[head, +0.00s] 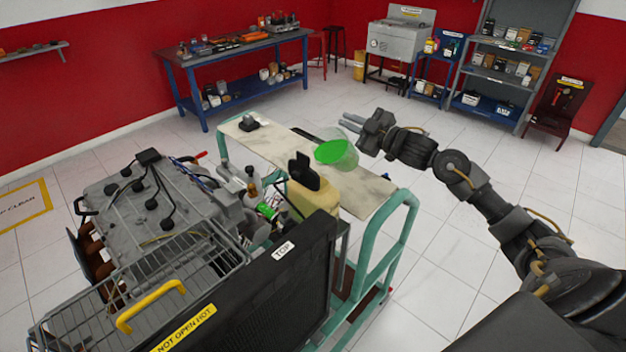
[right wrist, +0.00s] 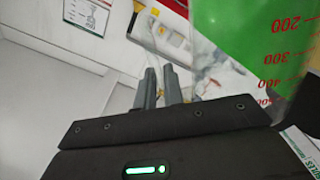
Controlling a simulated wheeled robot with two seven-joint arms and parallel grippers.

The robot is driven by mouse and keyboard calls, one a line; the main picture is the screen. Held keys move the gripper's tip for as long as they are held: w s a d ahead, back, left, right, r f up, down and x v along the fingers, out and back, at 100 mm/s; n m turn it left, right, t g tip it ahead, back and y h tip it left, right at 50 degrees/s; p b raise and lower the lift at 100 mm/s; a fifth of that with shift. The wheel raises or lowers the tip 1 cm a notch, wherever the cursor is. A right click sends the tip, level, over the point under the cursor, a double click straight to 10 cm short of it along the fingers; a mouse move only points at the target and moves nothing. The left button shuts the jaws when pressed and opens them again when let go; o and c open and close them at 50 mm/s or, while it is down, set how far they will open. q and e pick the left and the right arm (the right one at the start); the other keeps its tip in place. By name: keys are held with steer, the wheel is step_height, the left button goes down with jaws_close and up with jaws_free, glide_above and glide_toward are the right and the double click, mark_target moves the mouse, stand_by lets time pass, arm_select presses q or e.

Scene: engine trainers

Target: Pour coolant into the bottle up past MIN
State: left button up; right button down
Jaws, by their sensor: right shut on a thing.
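A clear measuring jug (head: 349,151) with bright green coolant (head: 330,153) is held above the cart's shelf. In the right wrist view the jug (right wrist: 258,40) shows red graduation marks, upside down. My right gripper (head: 352,122) is shut on the jug, at its far side; the right wrist view shows the fingers (right wrist: 161,80) close together, the exact grip unclear. The cream bottle (head: 313,197) with a black top (head: 303,171) stands just left of and nearer than the jug. Its MIN mark and inner level cannot be seen. My left gripper is out of view.
A grey engine (head: 140,205) and black radiator (head: 265,290) fill the near left. The green-framed cart (head: 408,215) has a pale shelf (head: 375,195) with a small black object (head: 248,124) on it. A blue workbench (head: 180,80) stands behind. Open floor lies right.

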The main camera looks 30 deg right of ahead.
mark_target(341, 128)
steer(key=shift+s+a+r+n+b, duration=0.2)
steer(key=shift+a+r+n, duration=0.1)
steer(key=shift+r+n, duration=0.15)
steer(key=shift+s+a+r+n+b, duration=0.15)
steer(key=shift+a+r+n, duration=0.15)
steer(key=shift+r, duration=0.2)
steer(key=shift+s+a+r+n, duration=0.15)
steer(key=shift+a+r+n, duration=0.3)
steer(key=shift+a, duration=0.1)
stand_by(0.7)
steer(key=shift+s+a+n+b, duration=0.2)
steer(key=shift+a+n+b, duration=0.6)
steer(key=shift+n+b, duration=0.35)
stand_by(0.4)
steer(key=shift+s+a+r+n, duration=0.15)
steer(key=shift+a+r+n, duration=0.2)
steer(key=shift+a, duration=0.1)
stand_by(1.4)
